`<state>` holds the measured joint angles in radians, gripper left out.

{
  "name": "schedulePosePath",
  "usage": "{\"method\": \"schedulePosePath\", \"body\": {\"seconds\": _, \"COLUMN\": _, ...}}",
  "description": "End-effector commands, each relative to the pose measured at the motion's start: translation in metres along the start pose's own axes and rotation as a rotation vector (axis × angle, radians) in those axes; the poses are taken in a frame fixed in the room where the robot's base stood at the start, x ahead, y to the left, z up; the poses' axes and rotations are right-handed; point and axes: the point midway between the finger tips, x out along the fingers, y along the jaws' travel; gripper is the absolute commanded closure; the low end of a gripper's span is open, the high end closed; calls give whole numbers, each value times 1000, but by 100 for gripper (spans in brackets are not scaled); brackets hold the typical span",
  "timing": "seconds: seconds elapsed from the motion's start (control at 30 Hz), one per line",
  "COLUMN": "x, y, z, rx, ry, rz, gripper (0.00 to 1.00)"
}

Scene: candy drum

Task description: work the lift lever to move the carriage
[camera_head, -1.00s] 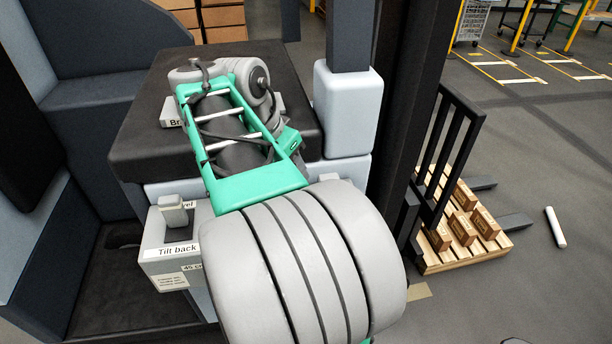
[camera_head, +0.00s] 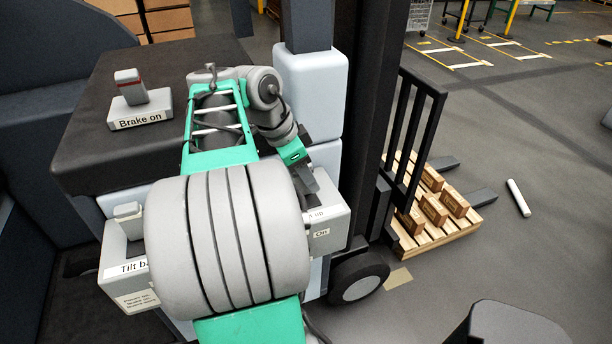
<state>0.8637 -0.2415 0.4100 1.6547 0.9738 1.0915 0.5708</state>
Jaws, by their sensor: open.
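My gripper (camera_head: 320,190) is small and partly hidden by my green and grey arm. It is open, its dark fingers pointing down over a light grey control box (camera_head: 334,228) on the right of the console. One label on that box reads "On"; another is only partly visible. No lift lever can be clearly made out; my arm and gripper cover much of the console front. I cannot tell whether the fingers touch anything. The black carriage (camera_head: 411,150) stands right of the mast, its forks low at a wooden pallet (camera_head: 424,236) with several brown boxes.
A lever marked "Brake on" (camera_head: 137,98) stands on the dark console top. A small grey lever (camera_head: 128,212) sits at the "Tilt back" box (camera_head: 126,268), partly behind my arm. A white cylinder (camera_head: 518,198) lies on the open floor at right.

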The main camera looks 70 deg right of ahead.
Motion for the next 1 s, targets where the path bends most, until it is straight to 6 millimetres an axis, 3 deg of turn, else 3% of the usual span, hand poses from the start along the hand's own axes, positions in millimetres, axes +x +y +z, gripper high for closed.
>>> {"method": "schedulePosePath", "body": {"seconds": 0.13, "x": -1, "y": 0, "z": 0, "rx": -1, "ry": 0, "rz": 0, "gripper": 55}}
{"method": "schedulePosePath", "body": {"seconds": 0.7, "x": -1, "y": 0, "z": 0, "rx": -1, "ry": 0, "rz": 0, "gripper": 100}}
{"method": "schedulePosePath", "body": {"seconds": 1.0, "x": -1, "y": 0, "z": 0, "rx": -1, "ry": 0, "rz": 0, "gripper": 100}}
